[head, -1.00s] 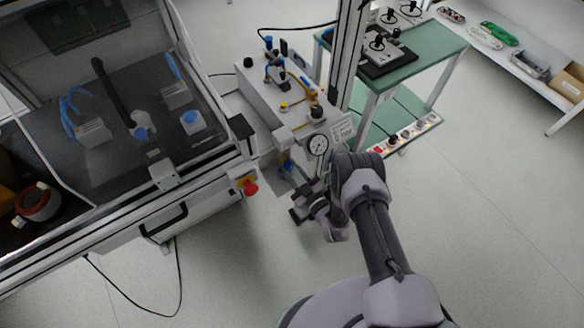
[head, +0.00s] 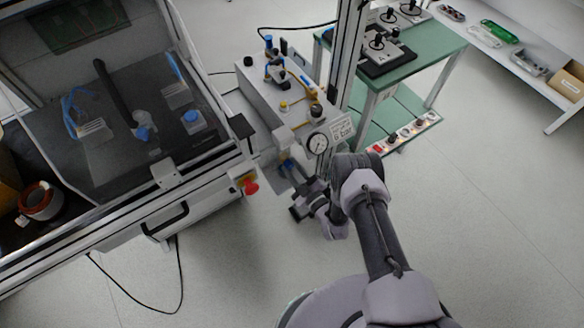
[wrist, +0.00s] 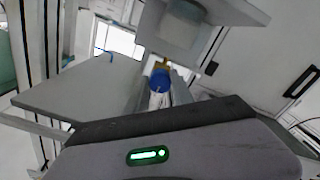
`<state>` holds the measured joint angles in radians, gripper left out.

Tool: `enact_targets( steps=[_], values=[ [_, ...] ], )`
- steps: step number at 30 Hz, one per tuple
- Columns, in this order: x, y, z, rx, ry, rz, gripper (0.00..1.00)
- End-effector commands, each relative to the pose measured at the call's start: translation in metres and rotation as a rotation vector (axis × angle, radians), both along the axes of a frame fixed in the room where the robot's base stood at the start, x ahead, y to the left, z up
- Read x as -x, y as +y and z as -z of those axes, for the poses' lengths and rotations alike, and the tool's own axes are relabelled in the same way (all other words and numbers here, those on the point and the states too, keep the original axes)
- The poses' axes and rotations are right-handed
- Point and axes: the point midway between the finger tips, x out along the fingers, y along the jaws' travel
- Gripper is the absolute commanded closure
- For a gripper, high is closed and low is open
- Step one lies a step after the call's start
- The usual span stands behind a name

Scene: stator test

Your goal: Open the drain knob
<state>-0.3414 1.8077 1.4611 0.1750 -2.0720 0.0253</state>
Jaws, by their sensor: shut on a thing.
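The blue drain knob (wrist: 160,80) is in the middle of the wrist view, below a grey-white cylindrical body and a brass-coloured fitting. In the head view the blue part (head: 286,165) shows small, below the front of the grey test unit. My gripper (head: 291,172) reaches up to it from the lower right. In the wrist view my gripper (wrist: 160,98) is shut on the blue knob. The gripper's broad grey body with a green light hides the lower part of that view, and the exact finger contact is hard to see.
A glazed cabinet (head: 110,215) with a red button (head: 250,187) stands to the left. A green table (head: 440,50) stands behind right. The floor at right is clear.

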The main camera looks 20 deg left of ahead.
Motion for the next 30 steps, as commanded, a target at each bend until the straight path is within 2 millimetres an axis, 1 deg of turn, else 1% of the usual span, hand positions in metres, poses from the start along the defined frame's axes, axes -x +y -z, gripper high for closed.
enact_targets(
  steps=[1, 3, 4, 13, 17, 20, 23, 27, 30],
  values=[
    [0.001, -0.001, 0.001, 0.002, 0.003, 0.001, 0.68],
    [0.001, -0.001, 0.001, 0.001, 0.002, 0.000, 0.54],
    [0.001, -0.001, 0.001, 0.001, 0.002, 0.000, 0.50],
    [0.001, -0.001, 0.000, 0.000, 0.001, 0.001, 0.50],
    [0.008, -0.011, -0.001, 0.002, 0.004, 0.001, 0.50],
    [0.023, -0.028, -0.003, 0.001, 0.006, 0.003, 0.50],
    [0.043, -0.051, -0.004, 0.002, 0.007, 0.006, 0.50],
    [0.073, -0.088, -0.004, 0.001, 0.007, 0.008, 0.50],
    [0.090, -0.109, -0.003, 0.000, 0.005, 0.007, 0.50]
  ],
)
